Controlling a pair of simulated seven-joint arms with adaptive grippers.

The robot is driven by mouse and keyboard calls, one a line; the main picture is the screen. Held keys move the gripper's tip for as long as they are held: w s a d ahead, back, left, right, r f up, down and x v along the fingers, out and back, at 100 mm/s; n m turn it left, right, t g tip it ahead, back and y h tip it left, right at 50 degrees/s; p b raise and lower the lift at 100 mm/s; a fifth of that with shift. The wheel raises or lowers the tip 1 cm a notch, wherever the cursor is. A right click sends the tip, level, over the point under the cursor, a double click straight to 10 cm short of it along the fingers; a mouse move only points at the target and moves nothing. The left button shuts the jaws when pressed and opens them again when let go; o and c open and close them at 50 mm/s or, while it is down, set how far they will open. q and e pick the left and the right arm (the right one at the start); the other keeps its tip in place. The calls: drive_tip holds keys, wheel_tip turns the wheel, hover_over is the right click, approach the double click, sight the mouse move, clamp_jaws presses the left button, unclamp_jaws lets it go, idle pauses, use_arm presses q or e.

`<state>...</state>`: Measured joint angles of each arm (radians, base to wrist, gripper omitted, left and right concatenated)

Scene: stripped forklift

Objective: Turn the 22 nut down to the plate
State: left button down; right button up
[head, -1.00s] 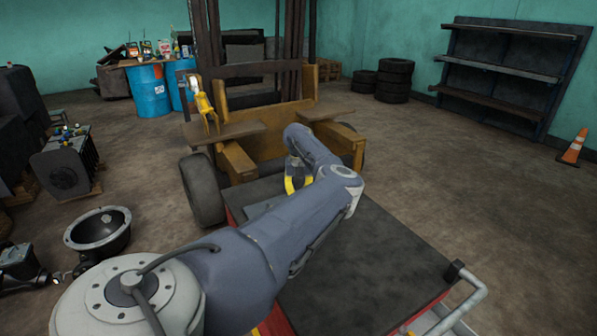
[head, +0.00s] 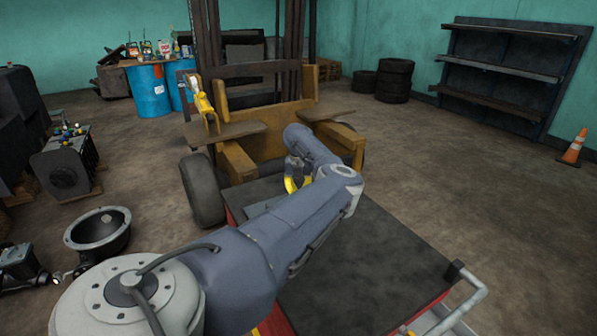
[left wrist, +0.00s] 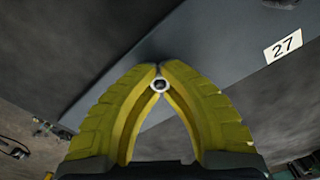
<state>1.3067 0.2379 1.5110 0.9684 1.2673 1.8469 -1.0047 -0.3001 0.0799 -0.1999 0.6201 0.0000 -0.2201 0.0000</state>
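In the left wrist view the two yellow fingers of my left gripper (left wrist: 160,72) come together at their tips. A small light ring with a dark centre, the nut (left wrist: 159,86), sits between them, and the tips close on it. The grey plate (left wrist: 225,50) lies behind the fingers and bears a white label reading 27 (left wrist: 283,46). No 22 mark shows. In the head view my left gripper (head: 296,184) is small, partly hidden by my arm, and low over the cart. I cannot tell the nut's height above the plate. My right gripper does not clearly show.
The cart (head: 370,255) has a dark top, mostly bare on the right. The forklift (head: 262,148) stands just behind it, with an unclear yellow part (head: 203,103) at its left. A black bowl-shaped housing (head: 98,230) lies on the floor at left. Open floor lies at right.

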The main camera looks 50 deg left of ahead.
use_arm(q)
drive_tip(key=shift+m, duration=0.8)
drive_tip(key=c, duration=1.5)
unclamp_jaws()
